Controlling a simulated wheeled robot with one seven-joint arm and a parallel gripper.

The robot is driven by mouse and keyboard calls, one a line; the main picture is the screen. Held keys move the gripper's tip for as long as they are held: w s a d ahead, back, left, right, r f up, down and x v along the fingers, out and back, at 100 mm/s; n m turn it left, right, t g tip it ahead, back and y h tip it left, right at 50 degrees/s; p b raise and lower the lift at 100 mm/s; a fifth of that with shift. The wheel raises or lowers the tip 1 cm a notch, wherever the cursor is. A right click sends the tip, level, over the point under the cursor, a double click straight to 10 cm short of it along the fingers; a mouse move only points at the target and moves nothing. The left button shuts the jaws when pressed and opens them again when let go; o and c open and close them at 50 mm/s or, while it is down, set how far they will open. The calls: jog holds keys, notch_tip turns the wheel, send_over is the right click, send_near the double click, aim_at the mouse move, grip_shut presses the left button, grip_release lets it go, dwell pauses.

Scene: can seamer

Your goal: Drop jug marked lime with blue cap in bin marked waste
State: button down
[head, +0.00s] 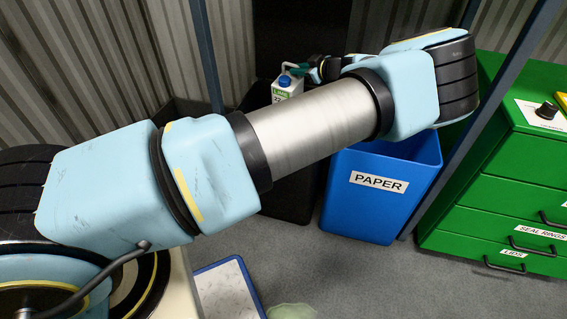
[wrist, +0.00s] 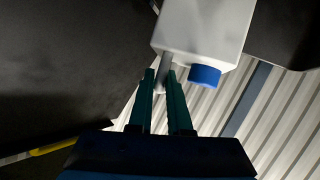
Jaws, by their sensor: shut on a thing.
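A white jug (head: 287,90) with a blue cap and a green label hangs in my gripper (head: 299,70), beyond my forearm in the head view. The label's word is too small to read. In the wrist view the jug (wrist: 205,25) is at the top, its blue cap (wrist: 204,76) toward the camera. My gripper's teal fingers (wrist: 163,80) are shut on its grey-white handle. A black bin (head: 293,200) stands left of the blue bin, below the jug in the picture. My forearm covers much of it and I see no marking on it.
A blue bin (head: 381,200) marked PAPER stands right of the black bin. A green drawer cabinet (head: 490,205) is at the right. Dark blue posts (head: 208,55) rise near the bins. A blue-rimmed panel (head: 228,290) and a pale green patch (head: 291,311) are on the floor.

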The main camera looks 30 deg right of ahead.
jog(key=c, duration=0.8)
grip_release()
jog(key=shift+f, duration=0.1)
jog(key=v, duration=1)
jog(key=shift+s+r, duration=0.25)
jog(key=shift+s, duration=0.1)
